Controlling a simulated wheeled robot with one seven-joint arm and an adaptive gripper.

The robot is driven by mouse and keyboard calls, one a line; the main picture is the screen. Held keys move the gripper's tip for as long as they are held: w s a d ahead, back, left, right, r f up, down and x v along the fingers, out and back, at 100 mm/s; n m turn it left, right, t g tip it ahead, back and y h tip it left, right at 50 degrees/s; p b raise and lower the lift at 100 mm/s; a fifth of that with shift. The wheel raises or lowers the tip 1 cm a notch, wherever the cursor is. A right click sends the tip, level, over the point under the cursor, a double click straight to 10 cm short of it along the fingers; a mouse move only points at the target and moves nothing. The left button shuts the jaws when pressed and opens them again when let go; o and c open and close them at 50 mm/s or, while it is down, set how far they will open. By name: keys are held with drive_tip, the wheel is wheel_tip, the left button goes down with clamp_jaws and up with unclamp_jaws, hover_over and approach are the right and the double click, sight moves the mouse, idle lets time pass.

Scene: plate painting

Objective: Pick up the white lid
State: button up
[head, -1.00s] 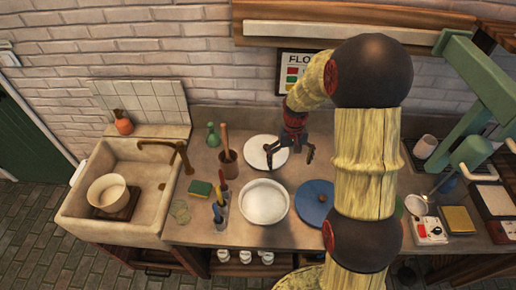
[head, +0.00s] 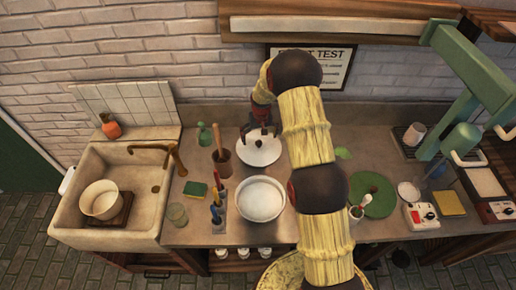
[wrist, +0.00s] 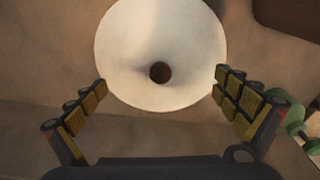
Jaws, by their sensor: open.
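The white lid (head: 262,157) is a round disc with a dark knob, lying on the counter behind the white bowl. It also shows in the wrist view (wrist: 135,45), with its knob (wrist: 160,72) near the middle. My gripper (head: 258,131) is over the lid in the head view and hides part of its back. In the wrist view, my gripper (wrist: 160,83) has its two fingers spread, one on each side of the knob, with nothing between them touched. Its exact height above the lid is hard to tell.
A white bowl (head: 260,200) stands in front of the lid. A green disc (head: 378,193) lies to the right. The sink (head: 75,215) is far left.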

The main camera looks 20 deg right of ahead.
sight(259, 142)
drive_tip(key=shift+w+d+f, duration=0.1)
drive_tip(key=shift+w+f, duration=0.15)
drive_tip(key=shift+f, duration=0.9)
drive_tip(key=shift+w+f, duration=0.25)
drive_tip(key=shift+f, duration=0.9)
drive_tip(key=c, duration=0.4)
